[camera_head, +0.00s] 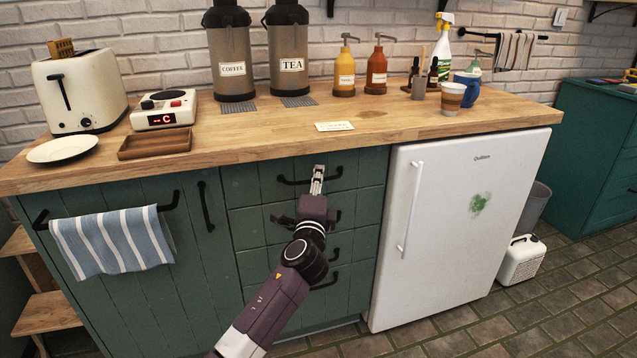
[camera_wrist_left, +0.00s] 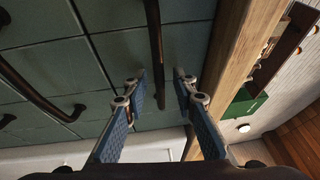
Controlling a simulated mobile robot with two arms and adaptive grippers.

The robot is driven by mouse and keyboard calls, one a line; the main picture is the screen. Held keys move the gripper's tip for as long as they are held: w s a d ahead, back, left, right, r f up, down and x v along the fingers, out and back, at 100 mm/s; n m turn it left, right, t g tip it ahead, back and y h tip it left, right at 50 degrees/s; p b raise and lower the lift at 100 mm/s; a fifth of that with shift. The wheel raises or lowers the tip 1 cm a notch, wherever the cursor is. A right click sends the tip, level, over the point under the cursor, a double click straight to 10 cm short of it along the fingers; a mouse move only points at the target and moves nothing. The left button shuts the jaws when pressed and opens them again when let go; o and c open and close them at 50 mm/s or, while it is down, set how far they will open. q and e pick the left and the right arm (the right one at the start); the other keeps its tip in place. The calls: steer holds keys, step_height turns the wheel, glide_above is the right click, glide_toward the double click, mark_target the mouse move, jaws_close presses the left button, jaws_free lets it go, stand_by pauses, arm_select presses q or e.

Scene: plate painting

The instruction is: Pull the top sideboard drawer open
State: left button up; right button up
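The top sideboard drawer (camera_head: 246,187) is a dark green front just under the wooden counter, and it looks closed. Its dark bar handle (camera_head: 290,181) runs across the front. My left gripper (camera_head: 317,175) is at this handle, in front of the drawer. In the left wrist view the handle (camera_wrist_left: 155,45) reaches between the two blue-padded fingers. The fingers (camera_wrist_left: 160,88) stand apart with a gap on both sides of the bar, so the gripper is open. The gripper hides part of the handle in the head view. My right gripper is not in view.
Lower drawers with similar handles (camera_head: 326,282) sit below. A striped towel (camera_head: 113,243) hangs on the left, and a white fridge (camera_head: 450,240) stands on the right. The counter edge (camera_wrist_left: 232,70) runs close beside the fingers. The tiled floor (camera_head: 540,315) in front is clear.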

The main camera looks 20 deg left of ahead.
arm_select(q)
jaws_close()
steer(key=shift+f, duration=0.1)
stand_by(0.4)
